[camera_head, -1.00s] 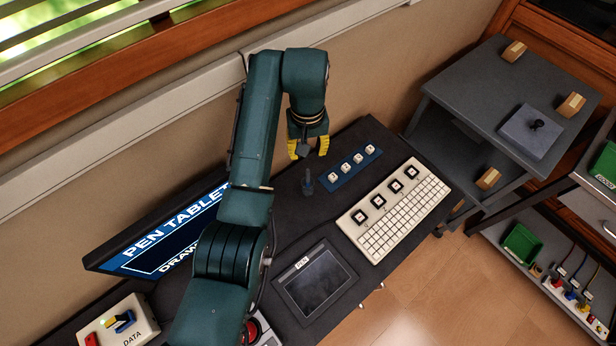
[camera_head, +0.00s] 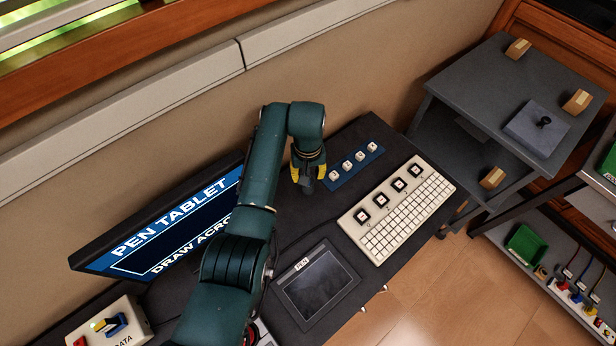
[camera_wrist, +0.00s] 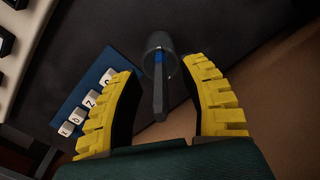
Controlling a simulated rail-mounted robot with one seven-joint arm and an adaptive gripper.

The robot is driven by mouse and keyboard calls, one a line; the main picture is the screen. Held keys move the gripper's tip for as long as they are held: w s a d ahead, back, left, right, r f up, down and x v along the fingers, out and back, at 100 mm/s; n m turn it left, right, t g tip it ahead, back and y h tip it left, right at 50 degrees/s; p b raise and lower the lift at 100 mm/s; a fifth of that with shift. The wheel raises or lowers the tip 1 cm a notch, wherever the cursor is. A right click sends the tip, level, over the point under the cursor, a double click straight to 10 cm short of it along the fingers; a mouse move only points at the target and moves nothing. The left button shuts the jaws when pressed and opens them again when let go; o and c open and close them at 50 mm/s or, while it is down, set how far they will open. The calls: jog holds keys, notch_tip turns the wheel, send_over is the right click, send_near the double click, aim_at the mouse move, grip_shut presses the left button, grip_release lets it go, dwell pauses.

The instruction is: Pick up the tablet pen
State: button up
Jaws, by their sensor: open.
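The tablet pen (camera_wrist: 159,88) is a thin dark stick with a blue band, standing in a small round grey holder (camera_wrist: 158,42) on the dark desk. In the wrist view my gripper (camera_wrist: 166,85) is open, with its yellow ridged fingers on either side of the pen and apart from it. In the head view my gripper (camera_head: 309,178) is low over the desk, and it hides most of the pen and holder. The pen tablet (camera_head: 318,284), a black slab with a grey screen, lies on the desk nearer the front.
A blue strip with several white keys (camera_head: 352,165) lies close beside my gripper. A cream keyboard (camera_head: 400,212) is to the right. The "PEN TABLET" screen (camera_head: 165,225) stands at the left. A grey shelf unit (camera_head: 480,85) stands beyond the desk.

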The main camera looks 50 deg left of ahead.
grip_shut()
